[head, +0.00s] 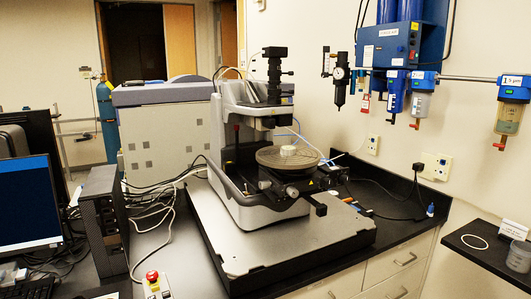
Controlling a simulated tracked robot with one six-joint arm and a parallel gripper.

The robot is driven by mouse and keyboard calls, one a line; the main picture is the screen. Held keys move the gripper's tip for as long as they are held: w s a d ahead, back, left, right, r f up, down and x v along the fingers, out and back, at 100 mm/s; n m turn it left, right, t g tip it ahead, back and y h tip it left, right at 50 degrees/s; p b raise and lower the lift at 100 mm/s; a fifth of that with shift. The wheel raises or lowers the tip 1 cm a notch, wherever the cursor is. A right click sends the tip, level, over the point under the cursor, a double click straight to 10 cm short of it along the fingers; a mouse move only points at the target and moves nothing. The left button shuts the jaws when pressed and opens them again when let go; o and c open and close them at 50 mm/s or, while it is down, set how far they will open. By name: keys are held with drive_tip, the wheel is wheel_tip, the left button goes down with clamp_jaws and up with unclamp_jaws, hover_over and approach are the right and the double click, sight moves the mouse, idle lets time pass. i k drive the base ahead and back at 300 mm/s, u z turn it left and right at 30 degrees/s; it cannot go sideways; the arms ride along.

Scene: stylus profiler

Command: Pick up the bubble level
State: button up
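A small pale round object (288,151) sits on the round stage (268,160) of the stylus profiler (262,120). It may be the bubble level, but it is too small to tell for sure. The stage is under the profiler's dark upper head and column. No other thing that looks like a bubble level stands out. My gripper and arm are not in view.
The profiler stands on a grey slab (240,258) on a black bench. A monitor (25,205) and dark computer case (103,220) stand left, with loose cables. A red emergency button (152,276) is in front. Blue filters (392,40) hang on the wall.

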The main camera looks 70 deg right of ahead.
sight(287, 150)
drive_tip(key=u, duration=0.35)
drive_tip(key=k, duration=1.2)
drive_tip(key=z, duration=1.1)
drive_tip(key=i, duration=1)
drive_tip(key=z, duration=0.05)
